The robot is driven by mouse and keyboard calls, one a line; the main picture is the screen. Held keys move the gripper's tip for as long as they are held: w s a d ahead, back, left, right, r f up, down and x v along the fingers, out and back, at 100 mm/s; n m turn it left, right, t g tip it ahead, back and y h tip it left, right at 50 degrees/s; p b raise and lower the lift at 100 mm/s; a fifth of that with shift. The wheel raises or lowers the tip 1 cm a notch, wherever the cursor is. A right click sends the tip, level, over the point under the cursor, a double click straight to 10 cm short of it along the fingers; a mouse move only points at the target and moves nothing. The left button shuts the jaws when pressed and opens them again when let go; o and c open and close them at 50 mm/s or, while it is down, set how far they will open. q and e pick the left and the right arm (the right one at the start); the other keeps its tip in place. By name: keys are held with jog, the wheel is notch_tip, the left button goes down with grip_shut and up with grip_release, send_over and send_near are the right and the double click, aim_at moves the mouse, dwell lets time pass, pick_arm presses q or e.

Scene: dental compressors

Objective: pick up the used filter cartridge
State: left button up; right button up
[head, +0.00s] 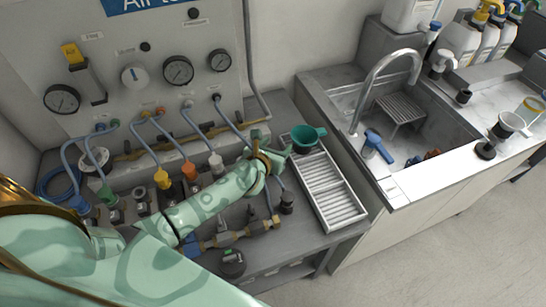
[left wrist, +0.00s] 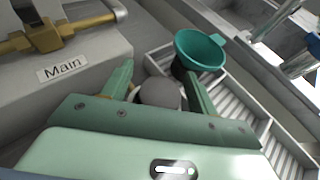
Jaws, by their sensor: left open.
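My left gripper (head: 272,150) is open above the bench, just left of the tray. It also shows in the left wrist view (left wrist: 159,74), its two green fingers apart. A rounded grey object (left wrist: 160,93) shows between and below the fingers; I cannot tell whether it is the used filter cartridge or whether the fingers touch it. In the head view my gripper and forearm hide that spot. No other thing is clearly recognisable as the cartridge. My right gripper is not in view.
A teal funnel (head: 306,136) stands at the far end of a slatted metal tray (head: 330,189), close to my left gripper. A gauge panel (head: 130,50) with hoses and coloured fittings rises behind. A sink (head: 415,125) with a tap is at right.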

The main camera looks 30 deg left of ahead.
pick_arm(q)
jog(key=c, duration=1.1)
jog(key=shift+r, duration=0.1)
